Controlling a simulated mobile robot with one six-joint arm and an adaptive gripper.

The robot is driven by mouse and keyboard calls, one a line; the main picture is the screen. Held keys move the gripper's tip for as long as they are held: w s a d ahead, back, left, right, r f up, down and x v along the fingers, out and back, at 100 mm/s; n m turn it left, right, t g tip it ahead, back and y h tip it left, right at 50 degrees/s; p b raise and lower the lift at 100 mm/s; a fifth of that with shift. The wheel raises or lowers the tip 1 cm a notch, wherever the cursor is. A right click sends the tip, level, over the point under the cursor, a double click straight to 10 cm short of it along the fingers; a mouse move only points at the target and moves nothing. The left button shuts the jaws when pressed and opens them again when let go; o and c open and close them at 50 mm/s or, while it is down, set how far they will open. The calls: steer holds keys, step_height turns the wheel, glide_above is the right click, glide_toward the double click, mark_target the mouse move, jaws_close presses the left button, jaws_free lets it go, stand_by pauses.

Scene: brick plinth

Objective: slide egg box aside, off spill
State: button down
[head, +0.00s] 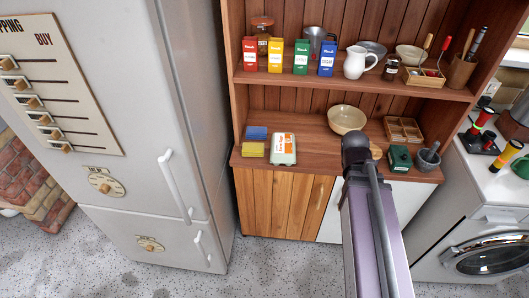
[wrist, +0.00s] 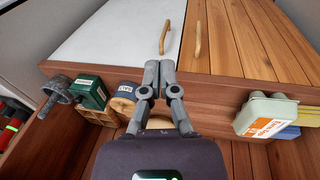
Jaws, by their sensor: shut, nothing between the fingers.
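The egg box (head: 283,149), pale grey-green with an orange and white label, sits on the wooden counter near its front edge, left of my arm. It also shows at the right of the wrist view (wrist: 262,117). No spill shows in either view; whether any lies under the box is hidden. My gripper (wrist: 152,85) is shut and empty, apart from the egg box, near the counter's front edge.
Blue (head: 256,132) and yellow (head: 253,150) blocks lie just left of the egg box. A cream bowl (head: 346,119) stands behind. A green tin (head: 400,158), a mortar (head: 428,159) and a divided wooden tray (head: 403,130) are at right. Counter between egg box and my arm looks clear.

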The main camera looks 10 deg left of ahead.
steer(key=w+d+f+n+t+h+b, duration=0.1)
steer(key=w+f+n+t+h+b, duration=0.1)
steer(key=w+b, duration=0.5)
steer(key=w+d+f+n+t+h+b, duration=0.1)
steer(key=w+d+n+t+h+b, duration=0.1)
steer(key=w+t+h+b, duration=0.3)
steer(key=w+d+f+n+t+h+b, duration=0.2)
steer(key=w+n+t+h+b, duration=0.1)
steer(key=w+b, duration=0.5)
steer(key=shift+w+f+n+t+h+b, duration=0.3)
steer(key=shift+n+b, duration=0.1)
steer(key=shift+b, duration=0.25)
steer(key=shift+w+a+r+n+t+b, duration=0.35)
steer(key=shift+w+n+t, duration=0.15)
steer(key=shift+t, duration=0.1)
steer(key=shift+a+f, duration=0.1)
steer(key=shift+a, duration=0.1)
